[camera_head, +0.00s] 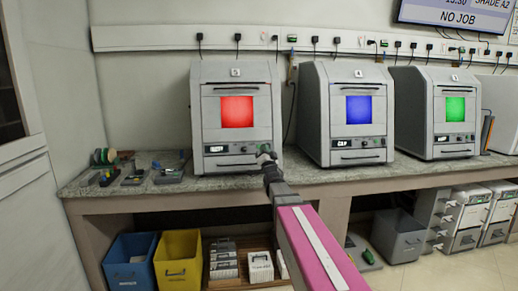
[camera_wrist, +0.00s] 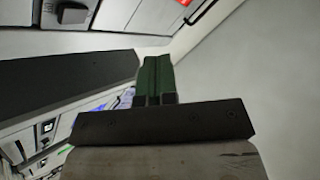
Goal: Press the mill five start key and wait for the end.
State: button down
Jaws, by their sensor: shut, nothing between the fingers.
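Mill five (camera_head: 203,112) stands at the left of the worktop, with a "5" on its top and a lit red window. Its lower front has a small dark display, too small to read surely, and a control strip. My gripper (camera_head: 265,151) is at the right end of that strip and hides what lies behind its tips, so the start key and any contact cannot be made out. In the wrist view the gripper's green fingertips (camera_wrist: 152,78) are shut together and empty. A pale machine front with a dark handle is at the top left there.
A mill with a blue window (camera_head: 313,110) and one with a green window (camera_head: 412,110) stand to the right. Small parts trays (camera_head: 135,177) lie left of mill five. Blue (camera_head: 128,262) and yellow (camera_head: 178,258) bins stand below the worktop. A wall screen (camera_head: 455,14) reads "NO JOB".

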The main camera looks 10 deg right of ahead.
jog(key=shift+w, duration=0.15)
jog(key=w+f, duration=0.2)
jog(key=w, duration=0.6)
jog(key=shift+w, duration=0.2)
jog(key=shift+w, duration=0.1)
dwell(2.0)
jog(key=shift+w, duration=0.3)
